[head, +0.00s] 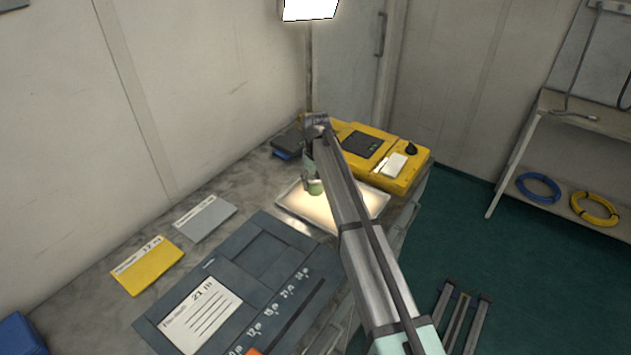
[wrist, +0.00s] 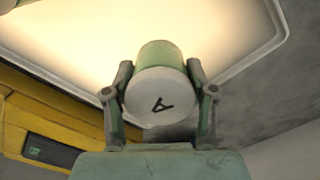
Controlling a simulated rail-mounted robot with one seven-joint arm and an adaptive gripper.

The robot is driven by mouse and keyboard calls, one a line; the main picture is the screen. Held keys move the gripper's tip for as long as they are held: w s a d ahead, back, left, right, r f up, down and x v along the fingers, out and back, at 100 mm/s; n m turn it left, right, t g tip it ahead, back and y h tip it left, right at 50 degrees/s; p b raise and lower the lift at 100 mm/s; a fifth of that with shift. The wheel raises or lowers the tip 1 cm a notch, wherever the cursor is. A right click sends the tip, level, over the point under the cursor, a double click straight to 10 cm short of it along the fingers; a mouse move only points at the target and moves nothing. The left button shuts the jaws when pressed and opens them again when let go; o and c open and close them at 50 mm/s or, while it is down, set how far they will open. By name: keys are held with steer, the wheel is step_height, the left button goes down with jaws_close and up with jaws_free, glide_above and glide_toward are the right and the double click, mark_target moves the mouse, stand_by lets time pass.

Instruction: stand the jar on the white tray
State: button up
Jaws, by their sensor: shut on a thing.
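The jar (wrist: 158,82) is a small green cylinder with a pale end marked with a black letter A in the wrist view. My gripper (wrist: 160,92) is shut on it, one finger on each side. In the head view the green jar (head: 315,187) shows below my gripper (head: 311,178), over the white tray (head: 374,202). The tray also fills the upper part of the wrist view (wrist: 80,30), brightly lit, with a raised rim. I cannot tell whether the jar touches the tray. My arm hides part of the tray in the head view.
A yellow case (head: 410,172) stands just behind the tray. A dark panel (head: 262,258) lies in front of it on the left. A grey card (head: 205,216) and a yellow card (head: 147,265) lie on the bench. A small dark-blue object (head: 287,149) is at the back.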

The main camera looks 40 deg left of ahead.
steer(key=shift+f, duration=0.15)
steer(key=o, duration=1.3)
steer(key=shift+c, duration=0.2)
step_height(320, 180, up, 11)
steer(key=b, duration=0.2)
steer(key=shift+f+b, duration=0.1)
steer(key=shift+b, duration=0.25)
steer(key=shift+r, duration=0.75)
